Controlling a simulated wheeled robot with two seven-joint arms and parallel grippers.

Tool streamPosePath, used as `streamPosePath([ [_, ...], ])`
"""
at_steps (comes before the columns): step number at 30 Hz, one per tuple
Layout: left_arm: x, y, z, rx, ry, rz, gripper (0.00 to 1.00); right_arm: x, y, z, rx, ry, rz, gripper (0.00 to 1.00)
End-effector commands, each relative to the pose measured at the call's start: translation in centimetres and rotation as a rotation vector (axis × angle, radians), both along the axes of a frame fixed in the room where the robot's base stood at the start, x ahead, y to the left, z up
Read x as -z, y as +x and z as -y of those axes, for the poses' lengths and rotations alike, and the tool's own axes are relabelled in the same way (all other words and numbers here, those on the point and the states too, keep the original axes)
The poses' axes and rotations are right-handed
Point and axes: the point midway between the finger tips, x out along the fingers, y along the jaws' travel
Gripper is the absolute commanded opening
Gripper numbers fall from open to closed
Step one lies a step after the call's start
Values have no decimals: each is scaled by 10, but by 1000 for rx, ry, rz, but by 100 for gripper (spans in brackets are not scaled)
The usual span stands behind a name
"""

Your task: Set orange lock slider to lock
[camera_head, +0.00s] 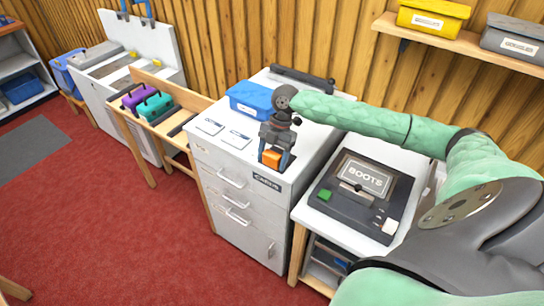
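The orange lock slider (271,158) shows as a small orange block at the front edge of the white drawer cabinet's top (205,146), above a dark label. My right gripper (274,154) points down over it, one finger on each side of the orange block. The fingers are apart, with the block nearly filling the gap; I cannot tell whether they press on it. The gripper hides part of the slider and any marks around it, so its lock position cannot be read. My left gripper is not in view.
A blue box (250,99) and white cards (236,139) lie on the cabinet top. A black device marked BOOTS (362,190) stands on the table to the right. Purple and teal cases (155,106) sit on the left bench. A shelf (455,38) with boxes hangs above.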

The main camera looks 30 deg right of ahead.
Motion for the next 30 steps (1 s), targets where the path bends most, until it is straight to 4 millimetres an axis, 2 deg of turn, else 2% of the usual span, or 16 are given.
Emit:
streamPosePath([
  [1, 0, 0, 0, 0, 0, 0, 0, 0, 0, 0, 0, 0, 0, 57],
  [6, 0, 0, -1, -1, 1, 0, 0, 0, 0, 0, 0, 0, 0, 23],
  [8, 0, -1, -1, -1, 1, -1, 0, 0, 0, 0, 0, 0, 0, 14],
  [13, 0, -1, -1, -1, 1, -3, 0, 0, 4, 10, 3, -1, -1, 14],
  [19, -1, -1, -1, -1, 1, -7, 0, 0, 16, 39, 3, -2, 0, 14],
  [27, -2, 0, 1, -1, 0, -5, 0, -2, 18, 43, 3, -2, 2, 14],
  [28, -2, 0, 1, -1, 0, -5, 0, -2, 18, 43, 3, -2, 2, 56],
  [30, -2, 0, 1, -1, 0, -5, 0, -2, 18, 43, 3, -2, 2, 70],
])
